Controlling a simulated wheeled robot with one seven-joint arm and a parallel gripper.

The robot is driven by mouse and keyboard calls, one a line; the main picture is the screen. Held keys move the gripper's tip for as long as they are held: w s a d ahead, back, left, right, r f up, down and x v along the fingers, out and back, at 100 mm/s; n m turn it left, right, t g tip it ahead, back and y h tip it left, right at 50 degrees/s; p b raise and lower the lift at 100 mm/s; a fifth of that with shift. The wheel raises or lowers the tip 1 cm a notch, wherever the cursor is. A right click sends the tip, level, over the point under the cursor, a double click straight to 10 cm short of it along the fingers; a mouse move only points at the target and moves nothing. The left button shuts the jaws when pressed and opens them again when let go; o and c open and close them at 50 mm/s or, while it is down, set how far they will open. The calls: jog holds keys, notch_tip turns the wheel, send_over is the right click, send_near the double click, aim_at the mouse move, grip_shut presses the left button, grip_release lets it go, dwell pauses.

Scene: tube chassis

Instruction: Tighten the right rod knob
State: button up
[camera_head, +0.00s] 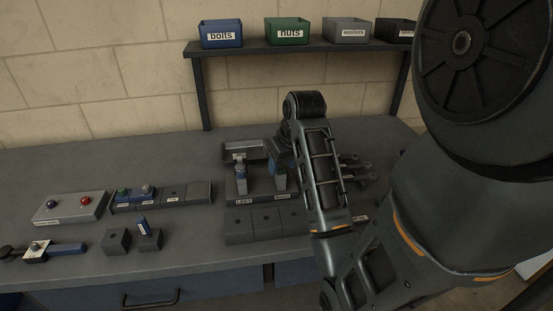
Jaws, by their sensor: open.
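A dark fixture (262,188) stands on the bench in the middle of the picture, with a label at its left reading "LEFT" and another to its right, too small to read surely. A left rod with a blue part (240,170) stands upright on it. The right rod with a blue part (279,181) stands beside it, its top hidden by my gripper (279,164). My gripper points down over the right rod and is open. I cannot tell whether its fingers touch the knob.
A grey box with a red button (69,206), a row of small compartments (172,195) and small dark blocks (116,241) are to the left. Dark blocks (268,225) sit before the fixture. A shelf (270,46) with labelled bins is behind. Dark metal parts (356,168) lie right.

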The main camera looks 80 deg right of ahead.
jog(key=shift+f, duration=0.1)
jog(key=shift+c, duration=0.3)
grip_shut()
